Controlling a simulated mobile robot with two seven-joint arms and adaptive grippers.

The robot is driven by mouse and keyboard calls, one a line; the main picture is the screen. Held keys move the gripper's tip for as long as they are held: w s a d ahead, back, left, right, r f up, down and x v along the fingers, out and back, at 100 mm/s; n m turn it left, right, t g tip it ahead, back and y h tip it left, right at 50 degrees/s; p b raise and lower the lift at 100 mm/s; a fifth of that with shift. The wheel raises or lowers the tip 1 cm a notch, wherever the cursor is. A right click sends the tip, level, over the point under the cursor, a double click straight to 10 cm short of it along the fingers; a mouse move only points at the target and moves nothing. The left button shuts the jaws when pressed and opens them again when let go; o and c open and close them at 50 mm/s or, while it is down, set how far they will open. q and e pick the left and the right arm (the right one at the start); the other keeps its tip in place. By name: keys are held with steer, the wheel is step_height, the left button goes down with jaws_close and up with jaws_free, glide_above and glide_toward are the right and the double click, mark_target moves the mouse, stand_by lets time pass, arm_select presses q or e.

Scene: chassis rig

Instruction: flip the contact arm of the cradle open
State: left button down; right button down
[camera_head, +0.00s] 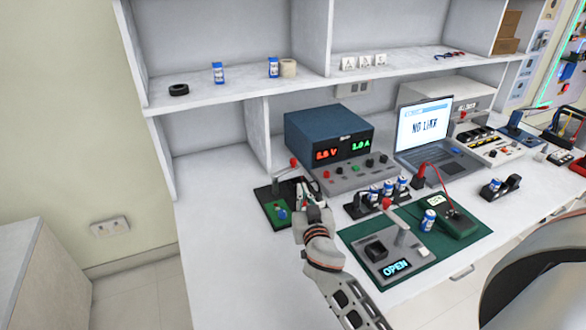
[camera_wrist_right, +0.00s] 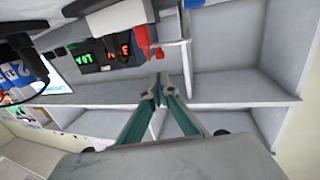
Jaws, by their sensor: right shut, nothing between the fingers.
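A grey unit (camera_head: 378,262) with a lit "OPEN" display stands on a green mat at the front of the bench. It has a black holder and an upright grey lever with a red knob (camera_head: 387,203). A smaller dark board (camera_head: 268,205) at the bench's left carries a green patch, a blue piece and a red-tipped lever (camera_head: 294,162). I cannot tell for sure which is the cradle. My right gripper (camera_head: 312,193) is over the right edge of the small board, shut and empty. Its closed fingertips (camera_wrist_right: 160,90) show in the right wrist view. My left gripper is out of view.
A blue power supply (camera_head: 325,138) with lit digits stands behind. A rack of blue cells (camera_head: 375,194) and a green meter (camera_head: 455,218) are right of the gripper. The laptop (camera_head: 430,130) reads "NO LINK". The bench's front left (camera_head: 220,235) is clear.

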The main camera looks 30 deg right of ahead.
glide_toward(294, 163)
steer(key=x, duration=0.5)
steer(key=shift+w+r, duration=0.15)
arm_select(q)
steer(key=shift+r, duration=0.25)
arm_select(e)
steer(key=shift+x, duration=0.75)
